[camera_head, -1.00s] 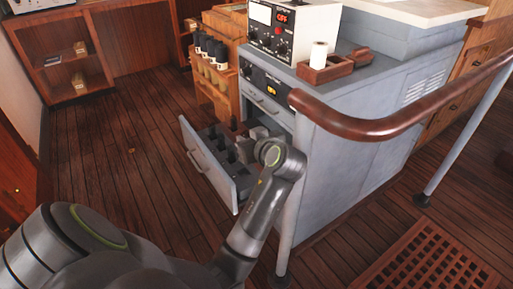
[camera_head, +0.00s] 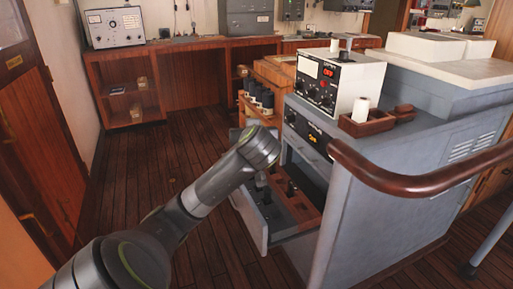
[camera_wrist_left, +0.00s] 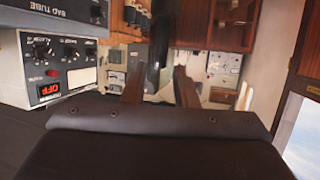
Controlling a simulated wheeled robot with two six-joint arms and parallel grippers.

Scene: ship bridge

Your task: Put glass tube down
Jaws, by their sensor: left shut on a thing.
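In the left wrist view my left gripper (camera_wrist_left: 159,78) has its two fingers on either side of a dark, upright glass tube (camera_wrist_left: 159,48), whose outline is blurred. In the head view my left arm reaches in front of the open drawer, and its gripper is mostly hidden by the wrist. The open grey drawer (camera_head: 249,218) holds several dark tube-like pieces and a brown wooden divider. The tester (camera_head: 339,82) with a red display stands on the grey cabinet; a tester with a red display also shows in the wrist view (camera_wrist_left: 47,75). My right gripper is not in view.
A wooden rack with several dark-topped tubes (camera_head: 262,98) stands behind the drawer. A wooden tray (camera_head: 368,125) with a white roll sits on the cabinet (camera_head: 390,195). A brown handrail (camera_head: 420,181) crosses the right side. Floor to the left is clear.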

